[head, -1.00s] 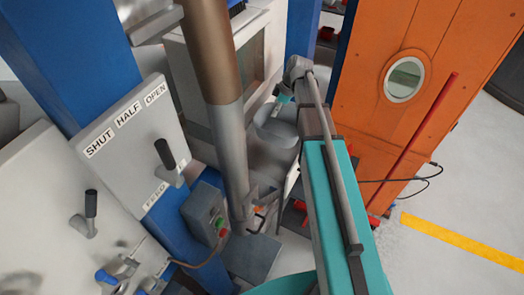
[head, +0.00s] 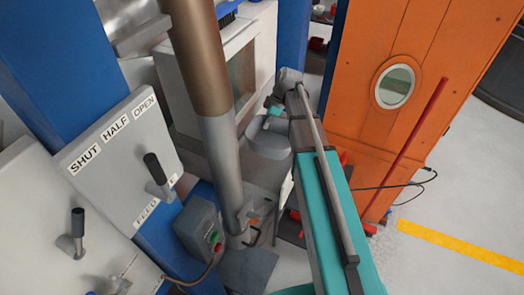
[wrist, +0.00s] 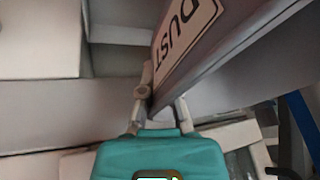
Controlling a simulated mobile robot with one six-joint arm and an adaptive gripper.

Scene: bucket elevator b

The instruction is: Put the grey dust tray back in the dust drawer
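In the wrist view, a grey panel with a white DUST label (wrist: 185,38) slants from the upper right down to my gripper (wrist: 162,100). My gripper's two fingers stand apart, one on each side of the panel's lower end. The tip of the right finger is hidden by the panel, so I cannot tell whether they touch it. I cannot tell whether this panel is the front of the dust drawer or part of the grey dust tray. In the head view my arm reaches away beside the machine, and its fingers are hidden.
A vertical metal pipe (head: 222,140) stands just left of my arm. A lever panel (head: 125,160) marked SHUT, HALF, OPEN is at left, with a switch box (head: 200,232) below. An orange door panel (head: 400,135) is at right. Floor at lower right is clear.

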